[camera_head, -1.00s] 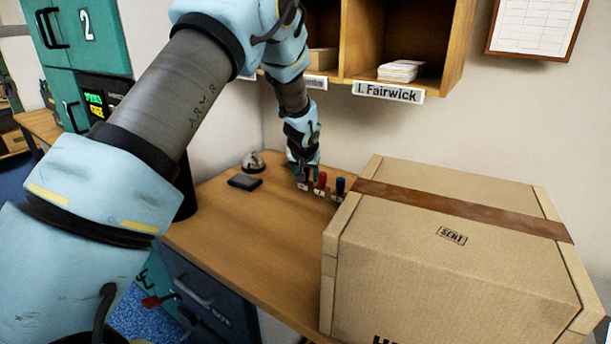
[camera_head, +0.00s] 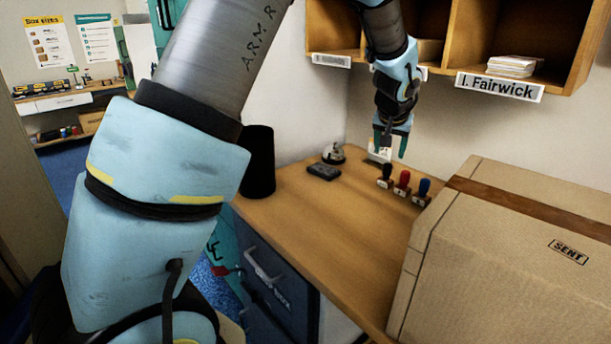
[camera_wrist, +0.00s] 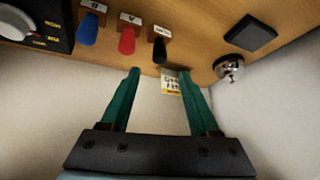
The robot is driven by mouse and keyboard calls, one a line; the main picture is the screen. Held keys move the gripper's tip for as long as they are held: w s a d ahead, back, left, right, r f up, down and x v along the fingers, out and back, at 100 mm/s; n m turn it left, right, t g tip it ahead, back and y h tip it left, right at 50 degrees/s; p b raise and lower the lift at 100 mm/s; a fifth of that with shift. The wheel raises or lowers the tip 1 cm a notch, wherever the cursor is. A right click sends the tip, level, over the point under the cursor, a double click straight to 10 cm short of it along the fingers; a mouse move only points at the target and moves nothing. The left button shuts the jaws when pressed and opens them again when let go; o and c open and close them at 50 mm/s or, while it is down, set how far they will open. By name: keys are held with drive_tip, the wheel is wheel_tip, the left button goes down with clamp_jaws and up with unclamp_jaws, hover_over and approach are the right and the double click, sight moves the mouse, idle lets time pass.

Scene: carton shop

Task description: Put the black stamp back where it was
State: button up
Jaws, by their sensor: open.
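The black stamp (camera_head: 386,172) stands upright at the left end of a short row on the desk, beside the red stamp (camera_head: 403,182) and the blue stamp (camera_head: 423,190). My gripper (camera_head: 391,142) is open and empty, above and behind the black stamp, apart from it. In the wrist view the black stamp (camera_wrist: 160,49) is beyond the fingertips, with the red stamp (camera_wrist: 127,38) and blue stamp (camera_wrist: 88,30) beside it. Each stands at a small labelled wooden block. My open gripper (camera_wrist: 170,75) has nothing between its fingers.
A dark ink pad (camera_head: 323,172) and a bell (camera_head: 333,153) are left on the desk. A small printed card (camera_wrist: 172,83) stands by the wall. A large carton (camera_head: 510,250) fills the right. Pigeonholes (camera_head: 455,40) hang above. The desk's middle (camera_head: 345,225) is clear.

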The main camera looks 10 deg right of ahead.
drive_tip(key=a+f+n+g+y, duration=0.1)
drive_tip(key=a+n+y, duration=0.15)
drive_tip(key=a, duration=1.95)
drive_tip(key=s+a+f+n+g, duration=0.1)
drive_tip(key=s+a+n, duration=0.1)
drive_tip(key=s+a, duration=0.5)
drive_tip(key=s+a+f+n+g, duration=0.1)
drive_tip(key=s+a+n+g, duration=0.1)
drive_tip(key=s+a, duration=0.5)
drive_tip(key=a, duration=0.5)
drive_tip(key=shift+s+a+f+y, duration=0.15)
drive_tip(key=shift+a+f+y, duration=0.2)
drive_tip(key=shift+f, duration=0.05)
